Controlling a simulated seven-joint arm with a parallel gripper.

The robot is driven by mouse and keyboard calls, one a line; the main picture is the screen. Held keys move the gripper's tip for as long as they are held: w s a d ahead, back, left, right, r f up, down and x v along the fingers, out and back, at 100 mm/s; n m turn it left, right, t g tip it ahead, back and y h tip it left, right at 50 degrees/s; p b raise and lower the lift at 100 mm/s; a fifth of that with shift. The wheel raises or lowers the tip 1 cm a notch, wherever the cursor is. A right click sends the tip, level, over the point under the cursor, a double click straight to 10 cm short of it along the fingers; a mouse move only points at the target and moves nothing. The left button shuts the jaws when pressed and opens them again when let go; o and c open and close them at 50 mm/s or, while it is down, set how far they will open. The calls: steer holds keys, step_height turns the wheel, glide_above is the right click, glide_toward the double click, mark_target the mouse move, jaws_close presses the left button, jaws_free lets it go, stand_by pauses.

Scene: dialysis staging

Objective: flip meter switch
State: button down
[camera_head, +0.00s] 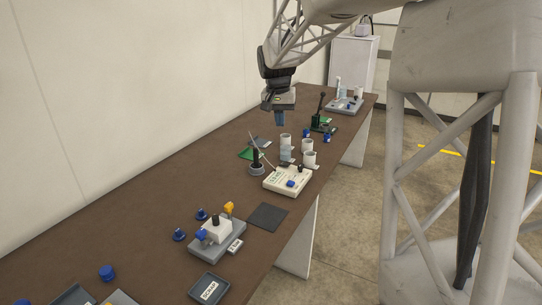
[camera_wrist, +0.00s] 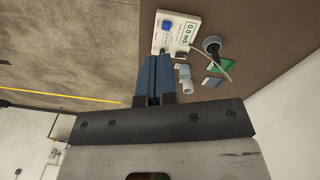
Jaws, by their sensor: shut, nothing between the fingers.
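The meter (camera_head: 288,180) is a white box on the brown table, near its right edge in the head view. A blue part, apparently its switch (camera_head: 291,183), sits on its top. In the wrist view the meter (camera_wrist: 182,33) shows a display reading about 0.0 mS, with the blue switch (camera_wrist: 166,26) beside it. The switch's exact tilt is too small to tell. My gripper (camera_head: 280,122) hangs fingers down above the table, beyond the meter. Its blue fingers are together and empty in the wrist view (camera_wrist: 153,60), apart from the meter.
A dark probe in a grey round stand (camera_head: 257,168), with a pale cable, is beside the meter. Pale cups (camera_head: 308,160) stand just beyond it. A dark mat (camera_head: 268,217) and a grey fixture (camera_head: 217,241) with blue knobs lie nearer. A black-lever device (camera_head: 321,122) stands farther back.

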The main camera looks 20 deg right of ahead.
steer(key=w+d+f+m+g, duration=0.1)
steer(key=w+d+f, duration=0.25)
steer(key=w, duration=0.45)
steer(key=w+d+f+m, duration=0.15)
steer(key=w+f, duration=0.25)
steer(key=w, duration=0.5)
steer(key=m+g, duration=0.1)
glide_above(287, 164)
steer(key=w+a, duration=0.2)
step_height(287, 164, down, 11)
steer(key=shift+a+h, duration=0.1)
steer(key=shift+h, duration=0.2)
steer(key=shift+f, duration=0.2)
steer(key=f, duration=0.4)
steer(key=s+d+f, duration=0.1)
steer(key=f, duration=0.4)
steer(key=s+d+f, duration=0.1)
steer(key=f, duration=0.3)
steer(key=shift+f, duration=0.2)
